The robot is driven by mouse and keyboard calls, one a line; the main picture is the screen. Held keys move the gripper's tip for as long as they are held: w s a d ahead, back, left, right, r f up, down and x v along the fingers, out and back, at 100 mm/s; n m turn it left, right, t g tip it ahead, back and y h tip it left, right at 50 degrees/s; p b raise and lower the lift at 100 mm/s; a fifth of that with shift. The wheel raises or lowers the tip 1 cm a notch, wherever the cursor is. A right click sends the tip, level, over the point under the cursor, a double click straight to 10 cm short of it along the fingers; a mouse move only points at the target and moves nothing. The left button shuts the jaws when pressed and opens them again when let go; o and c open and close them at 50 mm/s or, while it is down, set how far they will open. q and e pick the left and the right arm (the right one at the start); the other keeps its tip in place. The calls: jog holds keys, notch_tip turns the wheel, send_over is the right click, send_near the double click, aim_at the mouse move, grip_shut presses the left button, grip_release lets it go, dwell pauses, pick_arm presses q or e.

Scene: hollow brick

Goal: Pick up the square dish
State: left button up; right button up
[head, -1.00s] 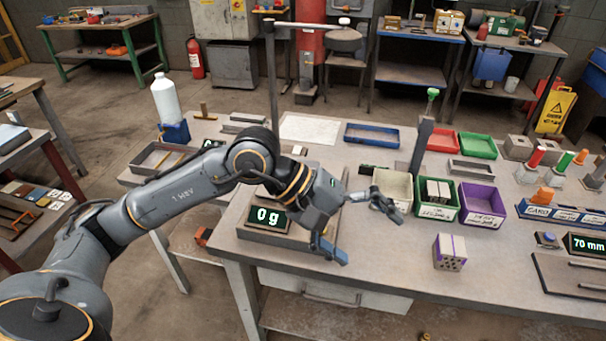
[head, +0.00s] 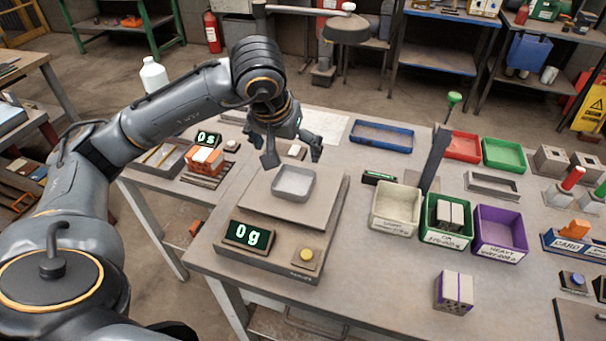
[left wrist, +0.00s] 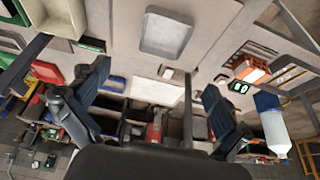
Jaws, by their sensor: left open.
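The square dish (head: 293,183) is a shallow grey tray with rounded corners. It rests on the flat plate of the scale (head: 308,215), whose display reads 0 g. My left gripper (head: 291,161) is open and empty, above and just behind the dish, with its fingers spread. In the left wrist view the dish (left wrist: 167,33) lies beyond the spread fingers of the left gripper (left wrist: 160,105), near the top middle. The gripper does not appear to touch it. My right gripper is not in view.
White, green and purple bins (head: 500,232) stand right of the scale. A brick with purple stripes (head: 454,292) lies near the front edge. Orange bricks (head: 205,160) sit left of the scale beside a timer (head: 207,138). A blue tray (head: 382,135) lies behind.

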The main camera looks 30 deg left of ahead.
pick_arm(q)
send_near(295, 184)
jog(key=shift+w+d+f+p, duration=0.1)
jog(key=shift+w+f+p, duration=0.1)
jog(key=shift+p, duration=0.25)
jog(key=shift+w+f, duration=0.15)
jog(key=shift+f, duration=0.2)
jog(key=shift+w+f+p, duration=0.1)
jog(key=shift+f+p, duration=0.3)
jog(key=shift+f, duration=0.1)
jog(key=x, duration=0.1)
jog(key=p+x, duration=0.1)
jog(key=x, duration=0.1)
jog(key=shift+a+f, duration=0.25)
jog(key=shift+f, duration=0.05)
jog(key=shift+w+f, duration=0.15)
jog(key=shift+f, duration=0.1)
jog(key=c, duration=1)
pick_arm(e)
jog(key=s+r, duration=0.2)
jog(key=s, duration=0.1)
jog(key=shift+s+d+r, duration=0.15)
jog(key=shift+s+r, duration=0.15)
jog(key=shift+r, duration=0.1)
